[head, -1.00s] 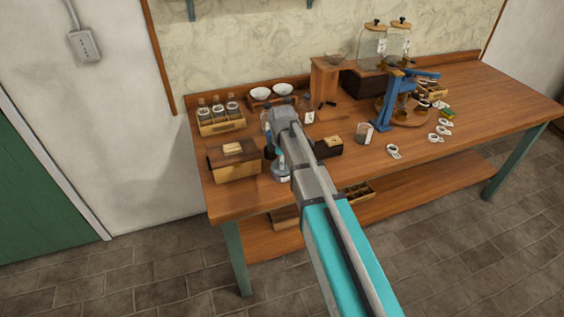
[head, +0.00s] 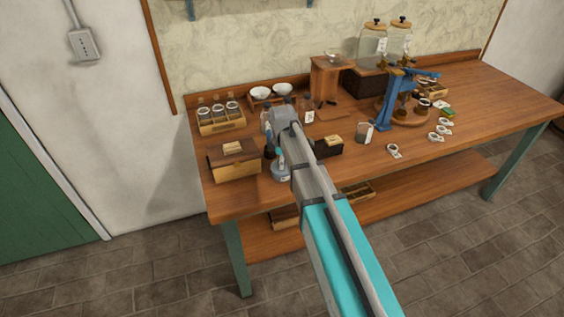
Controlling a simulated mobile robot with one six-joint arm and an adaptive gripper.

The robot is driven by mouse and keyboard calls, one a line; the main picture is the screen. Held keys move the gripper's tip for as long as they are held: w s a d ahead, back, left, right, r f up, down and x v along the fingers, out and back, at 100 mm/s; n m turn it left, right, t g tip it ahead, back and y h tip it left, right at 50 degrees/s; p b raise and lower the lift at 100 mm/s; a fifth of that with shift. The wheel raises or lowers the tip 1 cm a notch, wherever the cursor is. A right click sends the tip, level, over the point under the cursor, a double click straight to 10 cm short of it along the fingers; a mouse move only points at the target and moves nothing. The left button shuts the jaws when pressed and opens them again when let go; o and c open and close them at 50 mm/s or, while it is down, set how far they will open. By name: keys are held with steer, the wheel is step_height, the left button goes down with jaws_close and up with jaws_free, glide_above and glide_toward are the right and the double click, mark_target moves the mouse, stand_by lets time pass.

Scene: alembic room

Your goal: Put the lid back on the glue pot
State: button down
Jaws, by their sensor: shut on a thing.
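My gripper (head: 269,154) is over the left front part of the workbench, small and partly covered by my own arm. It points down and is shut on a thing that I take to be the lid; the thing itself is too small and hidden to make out. Just below and to the right, a grey-blue rounded shape with a pale label (head: 281,173) shows beside my arm. It may be the glue pot, but I cannot tell for sure. I cannot tell whether the held thing touches it.
A wooden box (head: 235,168) stands close to the left. A bottle rack (head: 221,127) and white bowls (head: 260,93) are behind. A dark box (head: 328,149) and a glass jar (head: 364,132) are to the right. A blue press (head: 392,98) stands farther right.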

steer(key=shift+c, duration=1.6)
jaws_free()
steer(key=o, duration=0.3)
steer(key=shift+r, duration=0.1)
steer(key=shift+r+p, duration=3.45)
steer(key=shift+p, duration=0.05)
